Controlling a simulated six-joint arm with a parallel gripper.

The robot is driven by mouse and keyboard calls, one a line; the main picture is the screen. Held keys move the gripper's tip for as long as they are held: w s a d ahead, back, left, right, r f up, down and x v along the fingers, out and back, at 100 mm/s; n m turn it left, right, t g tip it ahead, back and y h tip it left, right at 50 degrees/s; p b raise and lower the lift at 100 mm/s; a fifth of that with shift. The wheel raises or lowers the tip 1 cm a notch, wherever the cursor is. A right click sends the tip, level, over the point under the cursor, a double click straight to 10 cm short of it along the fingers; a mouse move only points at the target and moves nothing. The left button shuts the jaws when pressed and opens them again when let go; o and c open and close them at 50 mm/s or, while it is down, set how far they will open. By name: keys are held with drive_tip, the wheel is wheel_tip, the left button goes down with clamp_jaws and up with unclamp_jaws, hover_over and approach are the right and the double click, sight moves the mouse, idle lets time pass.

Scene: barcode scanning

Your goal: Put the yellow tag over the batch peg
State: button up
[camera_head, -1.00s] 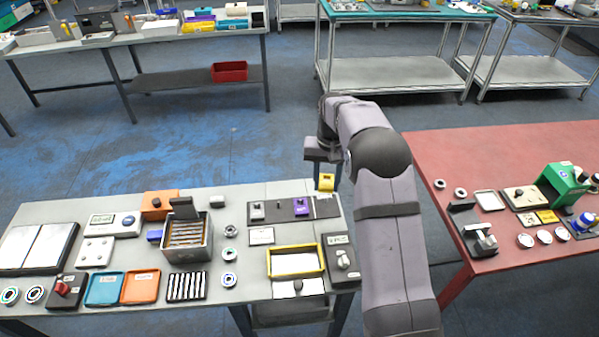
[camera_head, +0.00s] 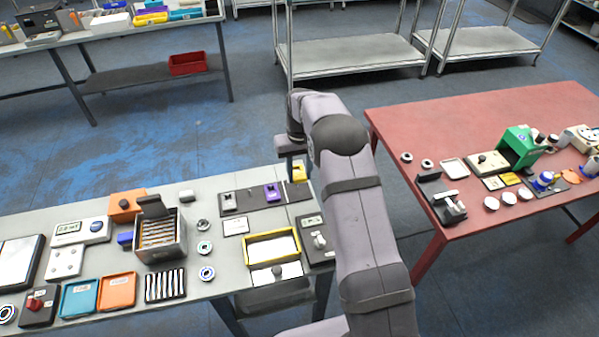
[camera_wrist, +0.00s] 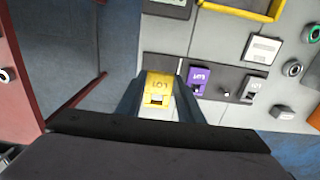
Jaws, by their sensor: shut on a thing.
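My gripper (camera_head: 297,164) is shut on the yellow tag (camera_head: 299,173), above the right back edge of the grey table. In the wrist view the yellow tag (camera_wrist: 158,88) sits between the fingers, its lettered face visible. Below and beside it is a dark strip (camera_head: 247,198) holding a purple tag (camera_head: 272,192) and a grey tag (camera_head: 229,201); the purple tag also shows in the wrist view (camera_wrist: 197,78). I cannot tell which fixture is the batch peg. A beige block with a dark knob (camera_head: 488,163) stands on the red table.
The grey table (camera_head: 215,181) carries a yellow-rimmed tray (camera_head: 271,234), a metal box of slides (camera_head: 160,252) and a dark block with a knob (camera_head: 318,240). The red table (camera_head: 430,117) holds a green device (camera_head: 520,145) and small parts. A floor gap separates the tables.

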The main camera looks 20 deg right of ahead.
drive_tip(key=shift+f+b, duration=1)
drive_tip(key=shift+f, duration=0.5)
drive_tip(key=shift+f+b, duration=0.8)
drive_tip(key=shift+f, duration=1)
idle(1.2)
drive_tip(key=o, duration=1.1)
drive_tip(key=shift+r, duration=0.1)
wheel_tip(320, 180, up, 7)
drive_tip(key=shift+f+b, duration=0.1)
drive_tip(key=shift+b, duration=1.15)
drive_tip(key=shift+r, duration=0.2)
